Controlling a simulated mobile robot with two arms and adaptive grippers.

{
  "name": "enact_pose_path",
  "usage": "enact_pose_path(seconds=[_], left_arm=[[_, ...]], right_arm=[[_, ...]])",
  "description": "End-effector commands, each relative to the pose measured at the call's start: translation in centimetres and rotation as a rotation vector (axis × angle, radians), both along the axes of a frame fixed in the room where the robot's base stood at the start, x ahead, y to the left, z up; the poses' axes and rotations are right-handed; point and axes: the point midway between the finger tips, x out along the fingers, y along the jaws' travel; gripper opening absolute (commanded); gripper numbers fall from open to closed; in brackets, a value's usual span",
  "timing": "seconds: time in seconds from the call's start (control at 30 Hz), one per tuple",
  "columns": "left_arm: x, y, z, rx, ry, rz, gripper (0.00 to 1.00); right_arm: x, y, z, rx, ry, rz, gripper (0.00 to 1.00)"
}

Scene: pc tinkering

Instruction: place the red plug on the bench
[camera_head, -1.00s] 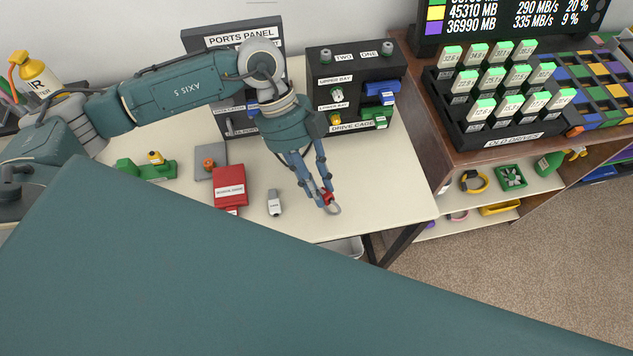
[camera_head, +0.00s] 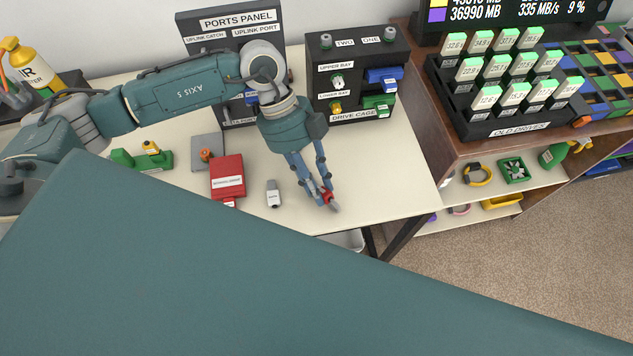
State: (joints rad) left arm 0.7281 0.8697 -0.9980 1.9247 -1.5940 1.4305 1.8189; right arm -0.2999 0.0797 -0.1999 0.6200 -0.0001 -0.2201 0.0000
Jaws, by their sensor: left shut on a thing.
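The red plug (camera_head: 327,197) is at the fingertips of my left gripper (camera_head: 326,194), near the front right part of the white bench (camera_head: 390,190). The fingers point down and are shut on the plug, partly covering it. A small grey end of the plug shows below the fingertips. The plug is at or just above the bench top; I cannot tell whether it touches. My right gripper is not in view.
A small grey stick (camera_head: 273,194) and a red box (camera_head: 227,178) lie left of the gripper. The black drive cage (camera_head: 357,62) and ports panel (camera_head: 236,20) stand behind. The bench is clear right of the gripper, up to its edge.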

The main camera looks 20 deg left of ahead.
Motion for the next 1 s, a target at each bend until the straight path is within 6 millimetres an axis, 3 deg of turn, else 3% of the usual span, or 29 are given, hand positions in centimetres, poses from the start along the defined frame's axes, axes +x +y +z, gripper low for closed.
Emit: enact_pose_path(seconds=[0.8, 0.83, 0.87, 1.0], left_arm=[[-0.03, -0.02, -0.86, -0.001, 0.001, 0.0, 0.0], [-0.02, -0.03, -0.86, -0.001, 0.001, 0.0, 0.27], [-0.02, -0.02, -0.83, -0.001, 0.001, 0.0, 0.31], [-0.02, -0.02, -0.83, -0.001, 0.001, 0.0, 0.31]], right_arm=[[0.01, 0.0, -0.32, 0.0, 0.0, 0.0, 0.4], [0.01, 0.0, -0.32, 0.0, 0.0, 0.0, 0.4], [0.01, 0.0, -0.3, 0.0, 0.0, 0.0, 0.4], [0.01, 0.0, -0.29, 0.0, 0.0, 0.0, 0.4]])
